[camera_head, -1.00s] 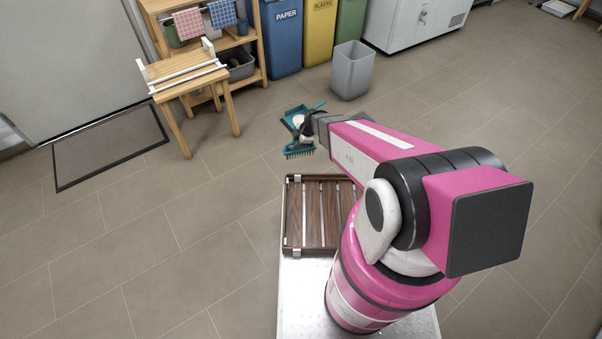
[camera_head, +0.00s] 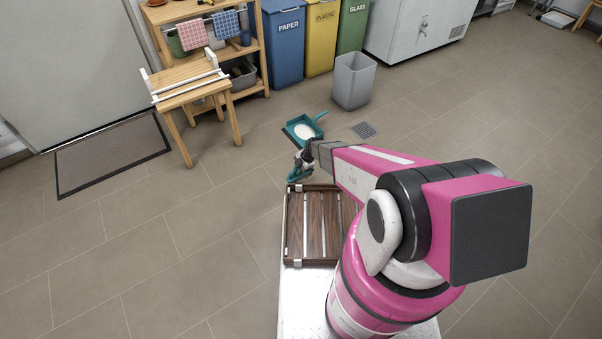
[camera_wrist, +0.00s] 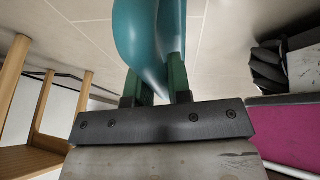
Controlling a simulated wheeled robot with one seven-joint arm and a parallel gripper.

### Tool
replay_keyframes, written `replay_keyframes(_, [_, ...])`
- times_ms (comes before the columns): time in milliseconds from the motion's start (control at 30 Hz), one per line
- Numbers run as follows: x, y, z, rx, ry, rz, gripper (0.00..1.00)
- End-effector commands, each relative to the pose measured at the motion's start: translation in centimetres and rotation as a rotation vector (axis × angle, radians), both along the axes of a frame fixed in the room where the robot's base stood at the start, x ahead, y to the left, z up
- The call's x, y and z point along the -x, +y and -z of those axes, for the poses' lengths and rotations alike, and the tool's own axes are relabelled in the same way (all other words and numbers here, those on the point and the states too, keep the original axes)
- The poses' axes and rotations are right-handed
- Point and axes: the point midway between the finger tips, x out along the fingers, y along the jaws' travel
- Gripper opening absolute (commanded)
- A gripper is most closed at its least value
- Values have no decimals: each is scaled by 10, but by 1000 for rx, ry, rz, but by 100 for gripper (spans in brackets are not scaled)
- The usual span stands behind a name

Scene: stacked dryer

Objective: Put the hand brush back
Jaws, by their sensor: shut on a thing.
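The teal hand brush (camera_head: 294,174) is in my gripper (camera_head: 304,158), in the head view just beyond the far edge of the slatted wooden tray. In the wrist view the brush's smooth teal handle (camera_wrist: 150,40) stands between the two fingers of my gripper (camera_wrist: 158,85), which are shut on it. The bristles are hard to make out now. A teal dustpan (camera_head: 303,130) with a white patch inside lies on the floor beyond the gripper, its handle toward the right.
The slatted wooden tray (camera_head: 294,225) sits on my base. A small wooden table (camera_head: 185,83) with white rails stands at left, a shelf (camera_head: 262,60) behind it. A grey bin (camera_head: 353,82) stands beyond the dustpan, near a floor drain (camera_head: 364,130). Open floor lies right.

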Motion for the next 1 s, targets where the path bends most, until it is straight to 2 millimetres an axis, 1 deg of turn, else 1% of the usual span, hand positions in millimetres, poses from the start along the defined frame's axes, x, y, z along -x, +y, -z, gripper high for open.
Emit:
replay_keyframes(33, [-14,-3,9,0,0,2,0])
replay_keyframes(100, [-25,-7,16,0,0,2,0])
replay_keyframes(200, [-33,-9,21,0,0,1,0])
replay_keyframes(367, [-34,-10,30,1,1,1,0])
replay_keyframes(500, [-35,-10,50,1,1,0,0])
replay_keyframes(600, [-34,-10,60,1,1,0,0])
replay_keyframes(967, [-33,-10,63,0,0,1,0])
replay_keyframes(1000, [-33,-10,63,0,0,1,25])
